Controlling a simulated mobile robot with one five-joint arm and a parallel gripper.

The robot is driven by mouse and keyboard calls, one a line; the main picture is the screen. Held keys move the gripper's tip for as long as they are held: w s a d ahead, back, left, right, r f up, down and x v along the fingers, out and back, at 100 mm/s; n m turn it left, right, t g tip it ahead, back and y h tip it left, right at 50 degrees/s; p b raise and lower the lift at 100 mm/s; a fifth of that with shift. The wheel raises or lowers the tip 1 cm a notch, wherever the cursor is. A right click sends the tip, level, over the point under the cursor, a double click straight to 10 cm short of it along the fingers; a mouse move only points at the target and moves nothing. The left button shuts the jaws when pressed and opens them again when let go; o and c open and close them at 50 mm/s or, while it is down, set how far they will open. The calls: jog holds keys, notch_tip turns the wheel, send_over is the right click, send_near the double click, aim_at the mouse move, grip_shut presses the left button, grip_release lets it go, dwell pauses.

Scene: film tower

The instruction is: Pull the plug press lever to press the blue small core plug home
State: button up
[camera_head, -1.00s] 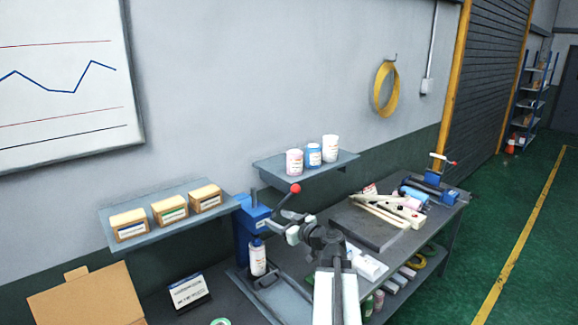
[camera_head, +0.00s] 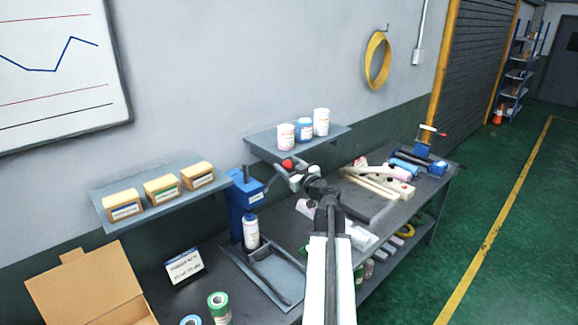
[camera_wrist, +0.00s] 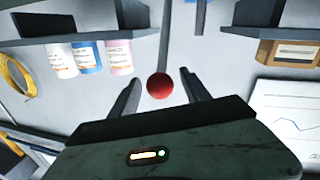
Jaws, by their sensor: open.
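The plug press (camera_head: 245,205) is a blue upright frame on a grey base at the middle of the bench. Its lever (camera_head: 271,178) slants up to the right and ends in a red ball knob (camera_head: 288,164). In the wrist view the red knob (camera_wrist: 159,86) lies between my fingers, with gaps on both sides. My gripper (camera_head: 297,175) is open around the knob; it also shows in the wrist view (camera_wrist: 160,78). I cannot make out the blue small core plug.
A wall shelf (camera_head: 262,149) with several containers is close behind the knob. Another shelf (camera_head: 150,224) with small boxes is at left.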

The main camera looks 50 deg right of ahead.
grip_shut()
jog(key=shift+s, duration=0.1)
dwell(1.3)
